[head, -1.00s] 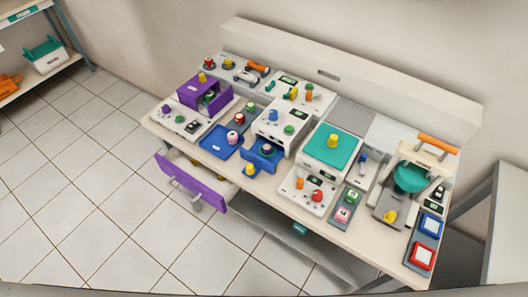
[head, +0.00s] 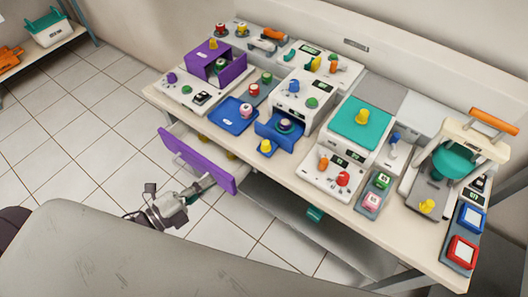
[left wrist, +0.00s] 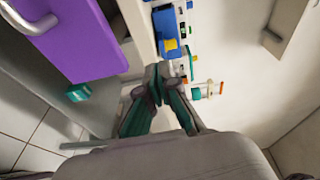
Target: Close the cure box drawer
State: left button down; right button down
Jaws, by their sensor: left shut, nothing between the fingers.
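A white box (head: 298,98) with a blue knob stands mid-table. I take it as the cure box, though no label is readable. Its blue drawer (head: 276,138) is pulled out, with a dark round item inside and a yellow knob (head: 265,147) in front. The blue drawer shows beyond my fingertips in the left wrist view (left wrist: 163,22). My left gripper (head: 203,186) is shut and empty, beside the purple table drawer and short of the blue one; its closed fingers show in the left wrist view (left wrist: 159,80). My right gripper is not in view.
The purple-fronted table drawer (head: 190,157) stands open, its metal handle (left wrist: 38,18) near my left arm. A blue tray (head: 235,115) lies left of the blue drawer. A teal-lidded box (head: 361,122) stands to the right.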

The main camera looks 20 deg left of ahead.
pick_arm(q)
jog(key=r+m, duration=0.1)
jog(key=p, duration=0.3)
send_near(263, 143)
jog(key=shift+h, duration=0.4)
jog(key=x, duration=0.4)
jog(key=f+x, duration=0.1)
jog(key=x, duration=0.1)
jog(key=shift+w+d+f, duration=0.15)
jog(key=shift+w+d, duration=0.1)
jog(key=shift+w, duration=0.2)
jog(key=shift+w, duration=0.1)
jog(key=x, duration=0.1)
jog(key=b+x, duration=0.1)
jog(key=x, duration=0.1)
jog(key=shift+w+a+f, duration=0.1)
jog(key=shift+w+a, duration=0.05)
jog(key=shift+w, duration=0.25)
jog(key=shift+s, duration=0.1)
jog(key=shift+a, duration=0.15)
